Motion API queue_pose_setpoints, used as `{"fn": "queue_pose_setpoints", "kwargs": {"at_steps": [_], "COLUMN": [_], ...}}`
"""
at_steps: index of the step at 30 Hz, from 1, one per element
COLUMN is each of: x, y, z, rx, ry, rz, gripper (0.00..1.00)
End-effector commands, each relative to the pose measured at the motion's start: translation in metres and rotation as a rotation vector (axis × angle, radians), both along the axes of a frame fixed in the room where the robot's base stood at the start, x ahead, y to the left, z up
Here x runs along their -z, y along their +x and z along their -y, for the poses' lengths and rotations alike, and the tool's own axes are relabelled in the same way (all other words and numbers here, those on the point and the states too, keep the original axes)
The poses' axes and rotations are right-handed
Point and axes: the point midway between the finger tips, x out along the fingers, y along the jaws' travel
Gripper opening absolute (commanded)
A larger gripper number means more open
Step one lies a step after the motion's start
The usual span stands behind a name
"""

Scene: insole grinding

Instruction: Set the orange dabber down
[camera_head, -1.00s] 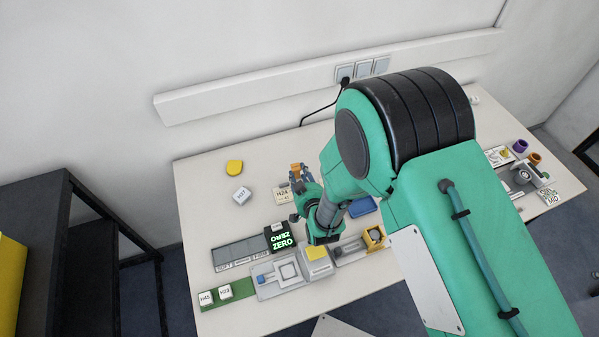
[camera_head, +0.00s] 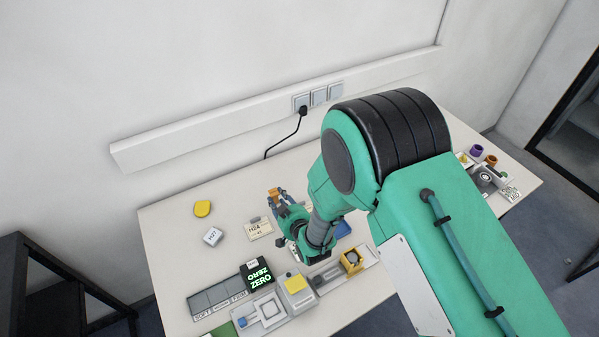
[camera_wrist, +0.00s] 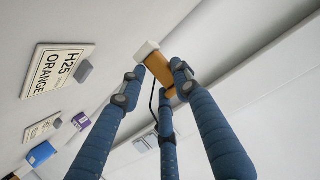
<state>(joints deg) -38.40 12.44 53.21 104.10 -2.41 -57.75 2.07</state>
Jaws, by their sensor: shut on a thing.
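The orange dabber (camera_wrist: 158,68) has an orange body and a pale block-like tip. My gripper (camera_wrist: 162,78) has blue fingers closed around the orange body in the wrist view, with the tip sticking out beyond them. In the head view my gripper (camera_head: 277,196) is over the back middle of the table, and a bit of orange shows at its fingertips. A card reading "H25 ORANGE" (camera_wrist: 52,70), with a grey block on it, is left of the dabber in the wrist view, apart from it. My arm hides part of the table.
On the table, a card marked H24 (camera_head: 257,230) is left of my gripper. A white H27 block (camera_head: 213,237) and a yellow piece (camera_head: 202,208) lie farther left. A lit "ZERO" display (camera_head: 259,275) and a yellow-topped device (camera_head: 296,288) stand in front. The back-left table is mostly clear.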

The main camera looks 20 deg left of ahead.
Motion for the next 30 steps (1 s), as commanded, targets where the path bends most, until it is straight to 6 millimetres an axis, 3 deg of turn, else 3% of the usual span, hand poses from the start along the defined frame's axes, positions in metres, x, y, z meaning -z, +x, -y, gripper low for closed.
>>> {"fn": "queue_pose_setpoints", "kwargs": {"at_steps": [9,18,24,30], "x": [0.0,0.0,0.001,0.001], "y": [0.05,0.085,0.096,0.099], "z": [0.041,0.085,0.102,0.107], "rx": [-0.028,-0.056,-0.069,-0.072], "ry": [0.017,0.016,0.011,0.009], "rz": [-0.009,-0.018,-0.022,-0.023], "gripper": [0.12,0.12,0.12,0.12]}}
